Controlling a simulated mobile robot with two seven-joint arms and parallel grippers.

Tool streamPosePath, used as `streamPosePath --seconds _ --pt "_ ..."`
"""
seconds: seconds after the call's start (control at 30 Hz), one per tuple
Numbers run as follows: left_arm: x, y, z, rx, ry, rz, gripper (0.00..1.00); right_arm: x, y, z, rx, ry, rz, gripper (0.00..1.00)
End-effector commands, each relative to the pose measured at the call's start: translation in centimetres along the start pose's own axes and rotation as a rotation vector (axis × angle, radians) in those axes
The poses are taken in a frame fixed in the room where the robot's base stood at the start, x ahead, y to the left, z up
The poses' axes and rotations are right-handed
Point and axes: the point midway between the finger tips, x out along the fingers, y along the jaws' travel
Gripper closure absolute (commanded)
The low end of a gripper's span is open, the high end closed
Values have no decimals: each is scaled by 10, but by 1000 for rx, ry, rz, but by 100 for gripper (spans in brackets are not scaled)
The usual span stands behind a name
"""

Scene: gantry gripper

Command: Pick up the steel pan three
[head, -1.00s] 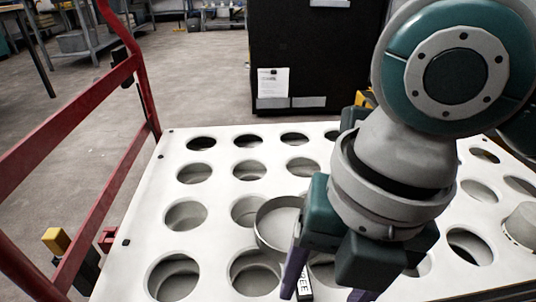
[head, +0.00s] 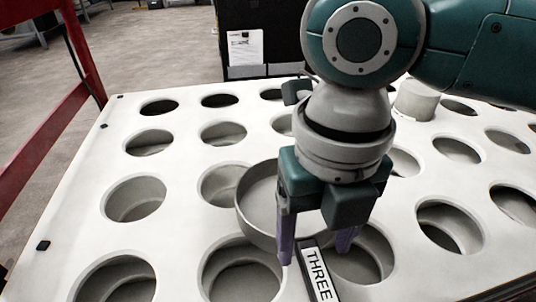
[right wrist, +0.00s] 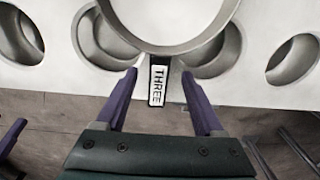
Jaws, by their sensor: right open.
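The steel pan three (head: 262,196) is a round grey pan on the white holed board, with a handle pointing toward the front. Its handle carries a white label reading THREE (head: 319,274). My right gripper (head: 316,250) is open, its purple fingers pointing down near the pan's handle. In the right wrist view the gripper (right wrist: 161,75) has one finger on each side of the labelled handle (right wrist: 158,84), with a gap on both sides. The pan's rim (right wrist: 170,48) shows beyond the fingertips.
The white board (head: 75,190) has several round holes. A grey cylindrical piece (head: 415,101) stands on it toward the back right. A red rail (head: 50,135) runs along the left. A black cabinet (head: 262,40) stands behind the board.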

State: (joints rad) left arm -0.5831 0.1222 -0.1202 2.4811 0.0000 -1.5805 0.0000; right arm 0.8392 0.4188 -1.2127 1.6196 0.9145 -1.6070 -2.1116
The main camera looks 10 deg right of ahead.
Motion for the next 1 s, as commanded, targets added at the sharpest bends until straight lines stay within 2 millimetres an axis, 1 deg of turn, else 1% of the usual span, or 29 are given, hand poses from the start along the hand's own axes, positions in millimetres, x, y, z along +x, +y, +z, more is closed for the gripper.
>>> streamPosePath --seconds 0.03,0.1,0.17,0.23,0.43,1.0 --pt "15 1 4 -2 1 2 50 16 1 0 0 1 0 30" --pt "24 2 7 -4 1 3 50 28 1 0 1 2 -1 30" --pt "29 3 8 -6 1 5 50 35 0 0 1 1 -1 30" --pt "30 3 9 -7 1 5 50 37 1 0 1 0 0 30" --pt "27 3 8 -7 2 5 50 34 1 0 1 -1 0 30" --pt "27 0 7 2 3 -2 50 34 0 0 1 0 -1 94"
